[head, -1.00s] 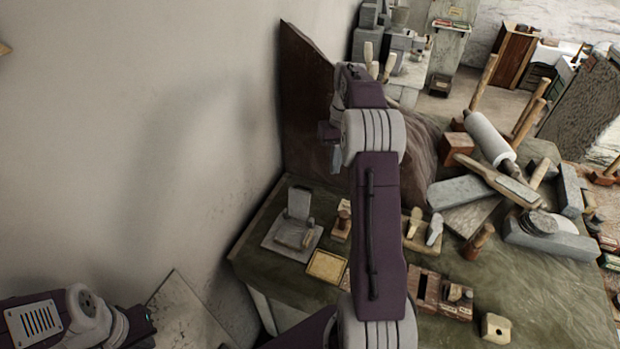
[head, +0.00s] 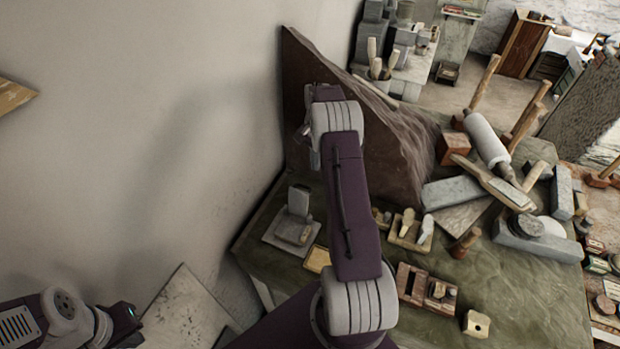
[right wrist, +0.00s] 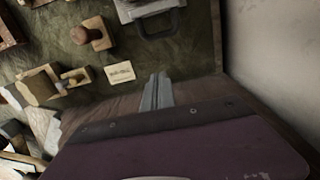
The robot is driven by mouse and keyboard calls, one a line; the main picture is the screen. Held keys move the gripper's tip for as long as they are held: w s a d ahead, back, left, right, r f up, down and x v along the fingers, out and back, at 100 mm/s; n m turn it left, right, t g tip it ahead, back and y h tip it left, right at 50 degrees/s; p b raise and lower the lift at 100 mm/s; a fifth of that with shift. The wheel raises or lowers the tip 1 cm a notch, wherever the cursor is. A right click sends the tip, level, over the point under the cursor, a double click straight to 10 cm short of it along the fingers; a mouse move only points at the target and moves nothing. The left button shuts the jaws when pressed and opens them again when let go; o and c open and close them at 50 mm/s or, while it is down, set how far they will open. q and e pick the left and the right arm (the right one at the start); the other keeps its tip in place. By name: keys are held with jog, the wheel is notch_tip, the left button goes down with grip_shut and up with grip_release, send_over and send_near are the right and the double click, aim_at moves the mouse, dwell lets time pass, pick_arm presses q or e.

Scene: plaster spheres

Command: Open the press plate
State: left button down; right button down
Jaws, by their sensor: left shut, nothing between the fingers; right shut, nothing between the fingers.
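The press is a small grey device on the left end of the green-topped table. Its flat base (head: 275,236) carries a low plate (head: 293,231), with an upright grey block (head: 299,200) behind it. In the right wrist view the plate (right wrist: 140,8) is at the top edge, partly cut off, with a dark looped handle (right wrist: 157,27). The plate appears to lie down on the base. My right gripper (head: 313,155) is above and beyond the press, shut and empty; its fingertips (right wrist: 156,78) are apart from the handle. My left gripper (head: 133,324) is shut at lower left, away from the table.
A big brown rough slab (head: 375,145) stands behind my right arm. Wooden tools and blocks (head: 426,286) are further right. The plain wall (head: 150,150) is close on the left.

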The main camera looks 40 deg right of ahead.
aim_at(301, 199)
jog(key=s+a+f+p, duration=0.2)
jog(key=a+f+p, duration=0.1)
jog(key=f+p, duration=0.1)
jog(key=shift+a+f, duration=0.3)
jog(key=shift+f, duration=0.05)
jog(key=shift+w, duration=0.1)
jog(key=shift+d, duration=0.1)
